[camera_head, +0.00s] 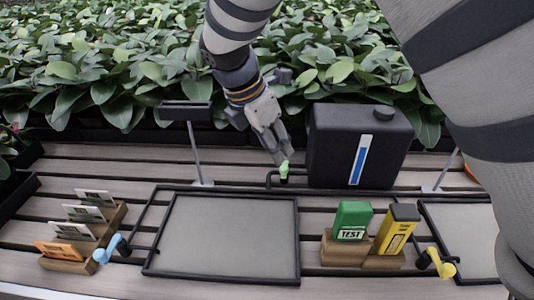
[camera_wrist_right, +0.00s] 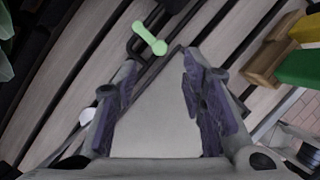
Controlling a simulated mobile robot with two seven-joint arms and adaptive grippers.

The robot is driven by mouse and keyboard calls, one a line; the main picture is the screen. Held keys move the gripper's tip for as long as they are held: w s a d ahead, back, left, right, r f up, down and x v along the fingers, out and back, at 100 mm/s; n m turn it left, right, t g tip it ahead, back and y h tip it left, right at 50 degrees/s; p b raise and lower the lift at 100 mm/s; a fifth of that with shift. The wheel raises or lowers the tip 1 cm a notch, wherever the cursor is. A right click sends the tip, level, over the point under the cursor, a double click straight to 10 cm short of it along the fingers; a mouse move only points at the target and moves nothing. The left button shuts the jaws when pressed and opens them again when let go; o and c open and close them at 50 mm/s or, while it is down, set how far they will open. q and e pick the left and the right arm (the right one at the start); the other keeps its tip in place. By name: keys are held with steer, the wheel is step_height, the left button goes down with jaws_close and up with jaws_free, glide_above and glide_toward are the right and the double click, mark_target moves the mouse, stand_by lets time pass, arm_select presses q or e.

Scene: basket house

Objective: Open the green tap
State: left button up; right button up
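The green tap (camera_head: 284,171) is a small light-green handle on a dark pipe at the lower left of the black tank (camera_head: 358,147). In the right wrist view the green tap (camera_wrist_right: 149,38) lies just beyond the fingertips, a little left of the middle. My right gripper (camera_head: 277,150) points down at it from above in the head view. In the wrist view its two fingers (camera_wrist_right: 160,62) are spread apart with nothing between them. Whether a fingertip touches the tap I cannot tell. My left gripper is not in view.
A blue tap (camera_head: 108,249) and a yellow tap (camera_head: 440,264) stand at the front. A grey tray (camera_head: 228,237) lies between them. Green and yellow boxes (camera_head: 352,221) (camera_head: 397,229) stand in wooden holders. Seed packets (camera_head: 85,214) stand at left. Leafy plants (camera_head: 90,60) fill the back.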

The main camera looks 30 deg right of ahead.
mark_target(283, 168)
steer(key=x, duration=0.7)
steer(key=shift+f, duration=0.25)
steer(key=shift+c, duration=0.4)
jaws_close()
